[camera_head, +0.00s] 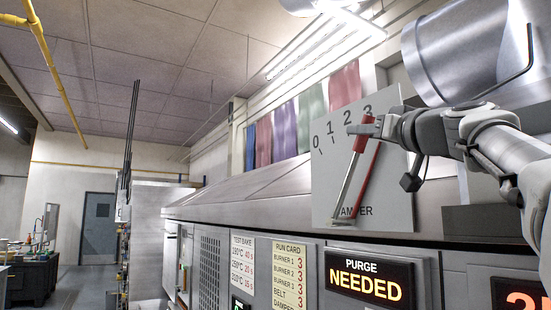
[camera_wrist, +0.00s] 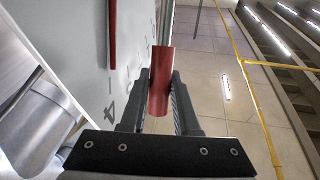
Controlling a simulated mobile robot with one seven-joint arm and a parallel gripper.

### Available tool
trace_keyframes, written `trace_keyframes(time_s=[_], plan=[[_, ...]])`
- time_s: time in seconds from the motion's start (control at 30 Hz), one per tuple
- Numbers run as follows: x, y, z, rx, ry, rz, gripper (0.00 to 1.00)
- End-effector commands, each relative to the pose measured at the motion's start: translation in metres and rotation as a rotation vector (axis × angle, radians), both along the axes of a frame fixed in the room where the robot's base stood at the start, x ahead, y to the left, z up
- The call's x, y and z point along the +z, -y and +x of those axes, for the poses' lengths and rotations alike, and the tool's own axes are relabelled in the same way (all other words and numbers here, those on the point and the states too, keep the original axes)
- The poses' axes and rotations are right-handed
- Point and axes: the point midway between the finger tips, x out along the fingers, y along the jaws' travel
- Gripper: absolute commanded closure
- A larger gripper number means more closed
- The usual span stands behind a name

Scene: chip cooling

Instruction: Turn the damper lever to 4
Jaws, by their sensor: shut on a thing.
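The damper plate (camera_head: 325,190) is a pale upright panel with the numbers 0, 1, 2 and 3 showing along its top. In the wrist view the plate (camera_wrist: 75,45) also shows a 4. The damper lever has a silver rod (camera_head: 348,185) leaning right from its base and a red cylindrical grip (camera_wrist: 160,82) at its end. A slim red bar (camera_head: 366,182) slants beside the rod on the plate. My gripper (camera_head: 366,128) is shut on the red grip, with a finger on each side. In the head view my gripper hides the plate's upper right part. The lever's exact reading is hard to tell.
A lit PURGE NEEDED sign (camera_head: 367,279) is below the plate, with a run card (camera_head: 289,275) and a test bake card (camera_head: 243,268) to its left. A large metal cylinder (camera_head: 465,55) is close above my arm. Open aisle floor lies at far left.

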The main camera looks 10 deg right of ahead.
Motion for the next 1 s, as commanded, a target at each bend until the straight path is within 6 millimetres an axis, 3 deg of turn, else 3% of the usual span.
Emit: trace_keyframes(time_s=[0.1, 0.13, 0.3, 0.67, 0.77, 1.0], plan=[[-0.004, 0.001, 0.001, 0.0, -0.009, -0.001, 1.0], [-0.004, 0.001, 0.001, 0.0, -0.009, -0.001, 0.67], [-0.004, 0.001, 0.001, 0.0, -0.007, -0.001, 0.41], [-0.004, 0.001, -0.005, 0.0, -0.004, -0.002, 0.41], [-0.009, 0.004, -0.018, -0.001, -0.003, -0.001, 0.41], [-0.025, 0.014, -0.071, -0.003, -0.002, -0.002, 0.41]])
